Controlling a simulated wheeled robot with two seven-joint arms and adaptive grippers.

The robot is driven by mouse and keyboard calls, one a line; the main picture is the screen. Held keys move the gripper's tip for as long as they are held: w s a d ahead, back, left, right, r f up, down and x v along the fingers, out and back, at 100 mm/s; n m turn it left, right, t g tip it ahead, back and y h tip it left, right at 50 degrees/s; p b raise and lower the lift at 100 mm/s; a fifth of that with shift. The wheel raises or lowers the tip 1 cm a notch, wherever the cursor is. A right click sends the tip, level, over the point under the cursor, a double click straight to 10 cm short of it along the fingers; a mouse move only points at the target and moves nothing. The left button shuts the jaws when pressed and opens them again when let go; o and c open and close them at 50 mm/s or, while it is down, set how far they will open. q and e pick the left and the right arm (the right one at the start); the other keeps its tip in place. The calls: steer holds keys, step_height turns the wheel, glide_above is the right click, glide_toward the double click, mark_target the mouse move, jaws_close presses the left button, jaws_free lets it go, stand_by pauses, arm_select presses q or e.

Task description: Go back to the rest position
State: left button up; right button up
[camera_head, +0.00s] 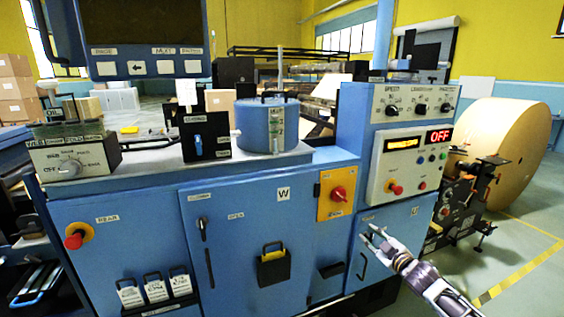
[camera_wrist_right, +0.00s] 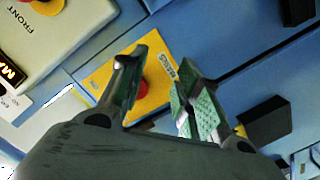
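My right gripper (camera_head: 372,236) is in front of the blue cabinet at the lower right of the head view, near the door marked U. In the right wrist view the same gripper (camera_wrist_right: 162,92) has its two green-padded fingers apart, with nothing between them. A red rotary switch (camera_head: 339,194) on a yellow plate is up and left of the gripper in the head view. In the wrist view that yellow plate (camera_wrist_right: 104,72) lies behind the fingers, its red knob partly hidden by one finger. My left gripper is not in view.
The blue machine cabinet (camera_head: 140,235) fills the front, with black handles and a black box (camera_head: 273,266) standing out. A control panel (camera_head: 408,160) reads OFF. A kraft roll (camera_head: 505,150) stands at the right. Floor (camera_head: 520,245) shows at the lower right.

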steer(key=s+d+f+m+g+h, duration=0.1)
steer(key=s+d+f+m+g, duration=0.2)
steer(key=f, duration=0.8)
steer(key=s+d+f+h, duration=0.2)
steer(key=s+f, duration=0.2)
steer(key=f, duration=0.7)
steer(key=s+d+f+m+g+h, duration=0.1)
steer(key=s+d+f+m+g, duration=0.2)
steer(key=f, duration=0.8)
steer(key=s+f+g+h+p, duration=0.1)
steer(key=s+f+g+p, duration=0.1)
steer(key=s+f, duration=1.5)
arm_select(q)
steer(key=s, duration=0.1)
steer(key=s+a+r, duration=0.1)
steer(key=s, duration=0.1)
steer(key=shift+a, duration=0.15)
arm_select(e)
steer(key=s+a+f+m+g, duration=0.1)
steer(key=s+f, duration=0.4)
steer(key=s, duration=0.7)
steer(key=s+a+f+g, duration=0.3)
steer(key=s+a+f, duration=0.1)
steer(key=s, duration=0.8)
steer(key=s+a+f+m+g, duration=0.1)
steer(key=s+f, duration=0.5)
steer(key=s, duration=0.6)
steer(key=shift+a+m+g, duration=0.3)
steer(key=shift+a+g, duration=0.6)
steer(key=shift+a, duration=0.25)
